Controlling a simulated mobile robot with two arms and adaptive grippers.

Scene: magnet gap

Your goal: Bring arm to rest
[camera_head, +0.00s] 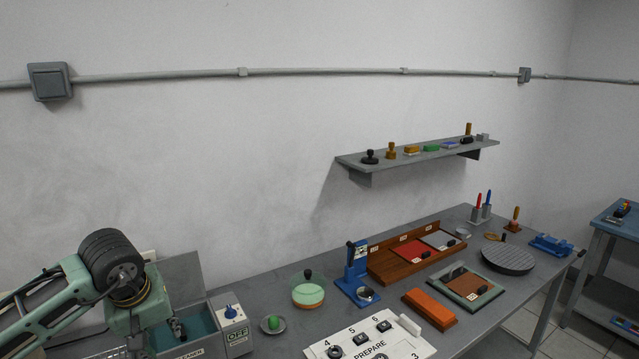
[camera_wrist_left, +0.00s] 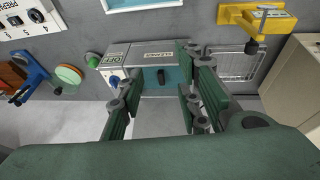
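My left arm comes in from the left in the head view, its gripper (camera_head: 140,346) pointing down over the left end of the bench, beside the grey cleaner box. My right gripper is in neither view.
The bench (camera_head: 268,284) holds a green-lidded round dish (camera_head: 308,294), a blue stand (camera_head: 356,268), a PREPARE panel (camera_head: 372,340) and wooden trays. A wall shelf (camera_head: 418,152) carries small items. In the wrist view, a wire rack (camera_wrist_left: 235,64) and yellow fixture (camera_wrist_left: 262,22) are right of the cleaner.

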